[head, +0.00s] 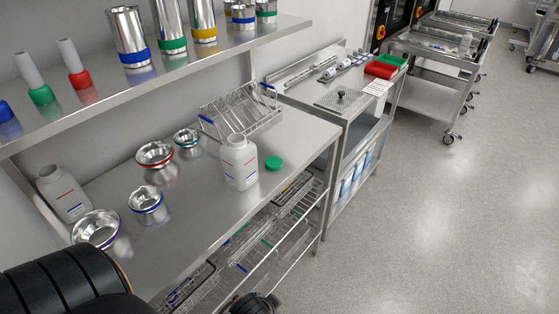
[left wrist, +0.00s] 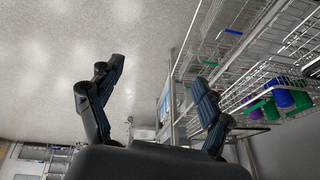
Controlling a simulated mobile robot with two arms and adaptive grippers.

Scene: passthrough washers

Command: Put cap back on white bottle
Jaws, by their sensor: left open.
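A white bottle (head: 240,165) with printed lines on its side stands upright on the steel table in the head view. No coloured cap shows on its neck. A green cap (head: 274,163) lies on the table just right of the bottle, apart from it. A second white bottle (head: 64,194) stands at the left end of the table. My left gripper (left wrist: 158,76) is open in its wrist view, with nothing between its fingers. It points past wire racks, and neither bottle nor cap shows there. My right gripper is not seen.
Steel bowls (head: 147,205) stand left of the bottle, and a wire rack (head: 240,108) stands behind it. An upper shelf (head: 150,75) holds metal cylinders and coloured-base bottles. Wire baskets (left wrist: 285,70) sit under the table.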

